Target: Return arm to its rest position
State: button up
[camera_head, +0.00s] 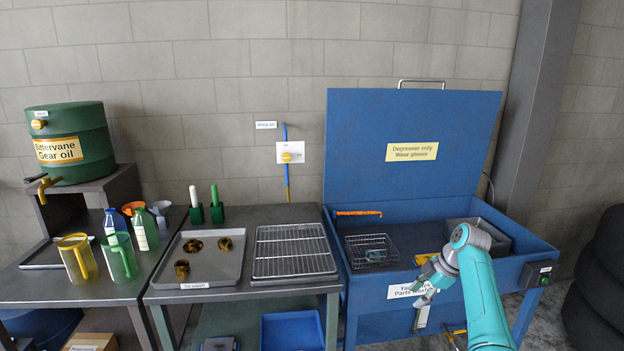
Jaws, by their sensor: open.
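My arm is teal and rises from the lower right of the head view, bent at a joint in front of the blue parts washer (400,140). My gripper (423,299) points down and to the left at the washer's front edge, beside its white front label. It is open and small in the picture. No object can be made out between its fingers. A pale piece hangs just below it, and I cannot tell whether it is part of the gripper.
The washer's lid stands open; a wire basket (371,251) and a grey tub sit inside. Black tires (597,275) stand at right.

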jog(key=s+a+f+m+t+h, duration=0.1)
jog(key=s+a+f+m, duration=0.3)
jog(key=f, duration=0.8)
jog(key=s+a+f+m+t+h, duration=0.15)
jog(key=s+f, duration=0.45)
jog(key=f, duration=0.6)
jog(key=s+a+f+m+t, duration=0.2)
jog(key=s+f, duration=0.3)
jog(key=s, duration=0.5)
jog(key=s+a+f+m+t, duration=0.1)
jog(key=s+f+m, duration=0.3)
jog(key=s, duration=0.6)
jog(key=s+a+r+m+t+h, duration=0.1)
jog(key=s+r+t, duration=0.15)
jog(key=s, duration=0.85)
jog(key=s+a+r+m+t+h, duration=0.15)
jog(key=s+r, duration=0.25)
jog(key=s, duration=0.7)
jog(key=s+r+m+t, duration=0.1)
jog(key=s+r+m, duration=0.1)
jog(key=s+r, duration=0.6)
jog(key=s+r+m+t, duration=0.1)
jog(key=s+r, duration=0.6)
jog(key=r, duration=0.8)
jog(key=shift+s+a+m+t+y, duration=0.3)
jog(key=shift+s+a+m+t, duration=0.1)
jog(key=shift+m, duration=0.1)
